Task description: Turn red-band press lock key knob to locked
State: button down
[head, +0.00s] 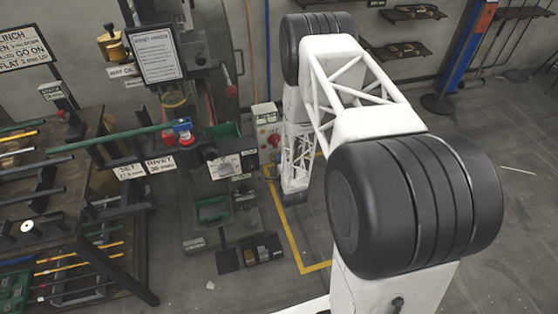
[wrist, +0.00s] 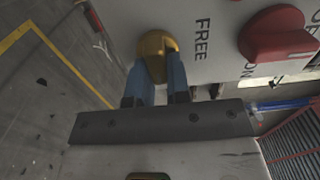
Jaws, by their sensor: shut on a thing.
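A brass-yellow knob (wrist: 156,42) on a pale panel (wrist: 205,25) is at the top centre of the wrist view. My gripper (wrist: 158,72) has its two blue fingers closed on either side of this knob. The word FREE is printed on the panel to the right of the knob. The fingers hide part of the knob, and I cannot tell which mark it points to. In the head view my gripper and the brass knob cannot be made out.
A larger red knob (wrist: 278,35) is on the same panel to the right. A tool rack (head: 75,200) is at left. Floor at right is mostly clear.

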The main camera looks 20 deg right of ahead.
dwell(0.4)
jog(key=c, duration=1.1)
grip_release()
jog(key=shift+s, duration=0.2)
jog(key=shift+s, duration=3.75)
